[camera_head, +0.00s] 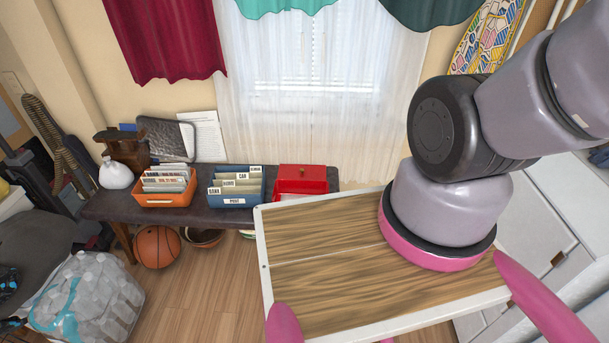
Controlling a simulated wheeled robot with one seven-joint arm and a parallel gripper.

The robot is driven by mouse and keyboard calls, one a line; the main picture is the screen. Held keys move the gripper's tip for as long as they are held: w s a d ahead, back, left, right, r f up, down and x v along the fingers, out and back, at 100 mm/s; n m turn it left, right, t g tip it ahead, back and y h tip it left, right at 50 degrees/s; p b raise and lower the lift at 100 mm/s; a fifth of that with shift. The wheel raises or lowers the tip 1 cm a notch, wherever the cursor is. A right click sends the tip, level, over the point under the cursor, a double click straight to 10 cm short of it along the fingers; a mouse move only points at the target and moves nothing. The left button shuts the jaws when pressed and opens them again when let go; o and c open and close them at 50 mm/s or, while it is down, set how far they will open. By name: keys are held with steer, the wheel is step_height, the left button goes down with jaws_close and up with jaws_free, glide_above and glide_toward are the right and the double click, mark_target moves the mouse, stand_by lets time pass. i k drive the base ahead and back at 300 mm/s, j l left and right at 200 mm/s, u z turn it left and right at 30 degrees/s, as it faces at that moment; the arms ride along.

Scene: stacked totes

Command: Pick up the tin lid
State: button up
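A red tin (288,187) sits at the right end of the dark bench, beside the blue file box. Its red lid (302,179) shows at the top of it, with a small knob near its back edge. The view is too small to tell whether the lid lies flat or tilted on the tin. My arm's links fill the right side of the view and run out at the upper right.
The dark bench (112,208) also holds a blue file box (236,200), an orange file box (165,200) and a white bag (116,174). A basketball (157,247) lies under it. A bundle of bottles (87,292) stands lower left. Wood floor (205,285) is open in front.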

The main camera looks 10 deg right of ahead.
mark_target(287, 171)
steer(key=i+j, duration=0.15)
steer(key=j, duration=0.2)
steer(key=i+j, duration=0.2)
steer(key=j, duration=0.2)
steer(key=i+j, duration=0.15)
steer(key=j, duration=0.2)
steer(key=i+j, duration=0.35)
steer(key=i, duration=0.3)
